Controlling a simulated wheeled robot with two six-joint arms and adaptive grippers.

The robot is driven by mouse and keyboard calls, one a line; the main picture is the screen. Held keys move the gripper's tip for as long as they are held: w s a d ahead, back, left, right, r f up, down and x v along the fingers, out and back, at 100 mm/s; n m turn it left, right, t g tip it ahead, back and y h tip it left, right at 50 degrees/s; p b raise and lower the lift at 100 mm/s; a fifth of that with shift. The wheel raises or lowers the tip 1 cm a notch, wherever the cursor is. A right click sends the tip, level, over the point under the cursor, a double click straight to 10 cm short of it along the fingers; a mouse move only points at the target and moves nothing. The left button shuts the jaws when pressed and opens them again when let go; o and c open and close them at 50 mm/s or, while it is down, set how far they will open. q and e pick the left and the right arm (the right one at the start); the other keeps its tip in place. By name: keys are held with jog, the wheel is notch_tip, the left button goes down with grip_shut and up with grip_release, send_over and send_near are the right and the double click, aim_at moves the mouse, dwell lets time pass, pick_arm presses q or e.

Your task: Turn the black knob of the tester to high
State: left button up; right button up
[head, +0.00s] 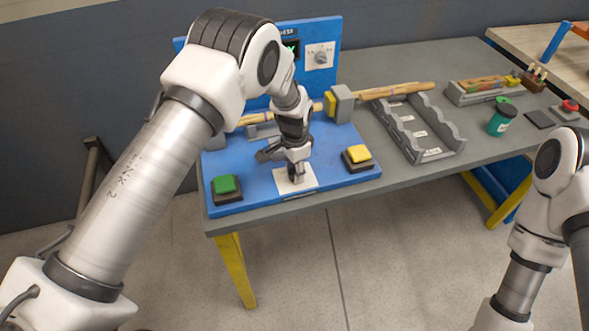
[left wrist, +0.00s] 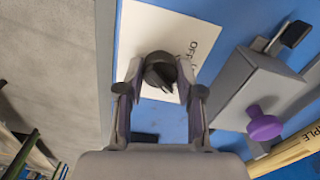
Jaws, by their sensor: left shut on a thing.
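The tester is a blue bench unit (head: 240,205) with an upright back panel showing a partly hidden screen and a grey dial (head: 321,57). The black knob (left wrist: 160,70) sits on a white plate (head: 308,182) at the tester's front; the plate also shows in the left wrist view (left wrist: 140,25), with "OFF" printed on it. My left gripper (head: 296,177) points down at this plate, its two fingers (left wrist: 161,92) closed on either side of the knob. In the head view the gripper hides the knob. The knob's exact setting is unclear. My right gripper is outside the frames.
A green button (head: 225,185) and a yellow button (head: 358,153) flank the plate. A grey rack (head: 440,125), a green jar (head: 501,119) and a red button (head: 570,105) stand rightward.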

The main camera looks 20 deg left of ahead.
pick_arm(q)
jog(key=shift+s+f+m, duration=0.2)
jog(key=shift+m, duration=0.4)
jog(key=o, duration=1)
jog(key=shift+o, duration=0.7)
jog(key=shift+w, duration=0.2)
jog(key=shift+r, duration=0.15)
notch_tip(320, 180, up, 12)
